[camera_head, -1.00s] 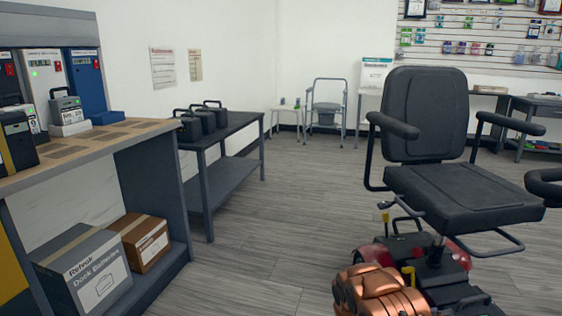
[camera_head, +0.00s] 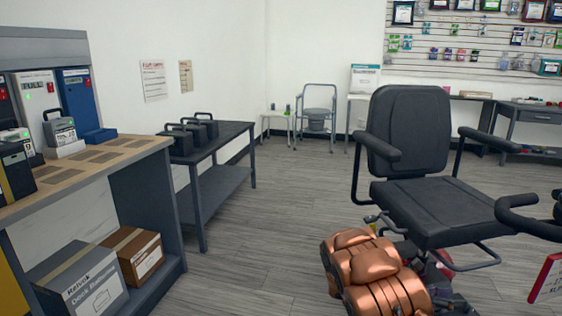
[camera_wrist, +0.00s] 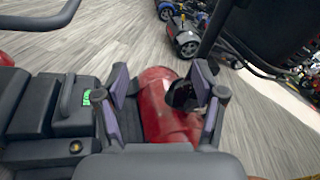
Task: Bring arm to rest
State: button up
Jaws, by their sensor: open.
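My gripper (camera_wrist: 161,85) shows in the wrist view with its two purple-grey fingers spread apart and nothing between them. It is over a scooter's red body (camera_wrist: 165,115), which shows beyond and between the fingers. A black unit with a handle and a small green light (camera_wrist: 85,98) sits to the left of the fingers. In the head view my copper-coloured arm (camera_head: 370,275) is low, in front of the scooter with the black seat (camera_head: 425,205). My gripper is hidden in that view.
A workbench (camera_head: 95,165) with docks and a battery pack (camera_head: 60,132) stands at the left. A dark side table (camera_head: 215,140) holds several black packs. Boxes (camera_head: 85,282) lie on the bench's lower shelf. Grey floor (camera_head: 250,245) is clear between bench and scooter.

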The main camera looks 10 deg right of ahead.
jog(key=s+a+r+m+g+y+p, duration=0.1)
jog(key=s+a+r+m+y+p, duration=0.45)
jog(key=r, duration=0.75)
jog(key=s+a+r+m+y+p, duration=0.2)
jog(key=s+a+r+m+p, duration=0.4)
jog(key=s+a+r+p, duration=0.45)
jog(key=s+a+r+m+t+y+p, duration=0.2)
jog(key=a+r+p, duration=0.6)
jog(key=a, duration=0.5)
jog(key=s+a+r+m+t+y+p, duration=0.3)
jog(key=s+a+r+m+y+p, duration=0.2)
jog(key=a+r+p, duration=0.4)
jog(key=s+a+r+y, duration=0.1)
jog(key=a+r+y, duration=0.1)
jog(key=a+r, duration=0.2)
jog(key=shift+s+a+r+t, duration=0.15)
jog(key=shift+a+r+t, duration=0.15)
jog(key=shift+a, duration=0.05)
jog(key=shift+c, duration=0.2)
